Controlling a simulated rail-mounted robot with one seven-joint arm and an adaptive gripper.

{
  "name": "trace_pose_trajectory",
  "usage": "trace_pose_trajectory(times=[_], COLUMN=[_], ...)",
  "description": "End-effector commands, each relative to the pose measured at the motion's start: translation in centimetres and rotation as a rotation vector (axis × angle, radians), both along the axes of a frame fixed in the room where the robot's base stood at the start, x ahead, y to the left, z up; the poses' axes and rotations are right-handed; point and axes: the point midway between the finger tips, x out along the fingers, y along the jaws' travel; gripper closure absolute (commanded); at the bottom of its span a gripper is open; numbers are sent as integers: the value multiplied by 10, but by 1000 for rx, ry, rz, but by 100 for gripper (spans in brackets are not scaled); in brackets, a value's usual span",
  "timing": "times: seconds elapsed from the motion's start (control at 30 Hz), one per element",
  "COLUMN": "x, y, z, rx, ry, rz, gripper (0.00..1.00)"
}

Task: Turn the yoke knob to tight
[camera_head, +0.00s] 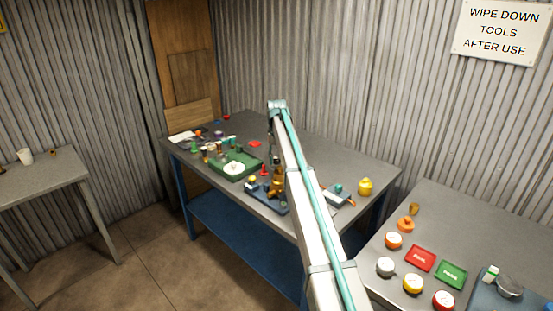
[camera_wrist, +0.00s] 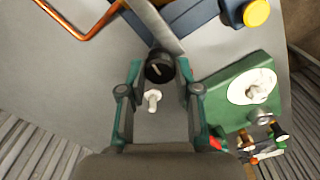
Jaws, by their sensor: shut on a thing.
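The yoke knob is likely the round black knob (camera_wrist: 158,72) with a pale pointer line in the wrist view. My gripper (camera_wrist: 159,70) has one teal-and-grey finger on each side of it and is shut on it. The pointer runs slantwise across the knob's face. A grey metal bar (camera_wrist: 155,22) reaches to the knob from above. A small white peg (camera_wrist: 152,98) shows just below the knob, between the fingers. In the head view my arm reaches over the middle bench, and the knob cannot be made out there.
A green base with a white disc (camera_wrist: 252,87) stands close to the right of my gripper; it also shows in the head view (camera_head: 216,173). A copper pipe (camera_wrist: 78,35) and a yellow cap (camera_wrist: 256,13) lie beyond.

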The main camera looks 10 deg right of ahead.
Motion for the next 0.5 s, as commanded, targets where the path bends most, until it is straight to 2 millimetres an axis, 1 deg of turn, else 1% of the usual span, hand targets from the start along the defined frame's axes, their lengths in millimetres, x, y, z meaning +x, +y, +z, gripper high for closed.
trace_pose_trajectory(times=[0.2, 0.5], x=[0, 0], y=[0, 0], z=[0, 0], rx=[0, 0], ry=[0, 0], rz=[-44, -52], gripper=[100, 100])
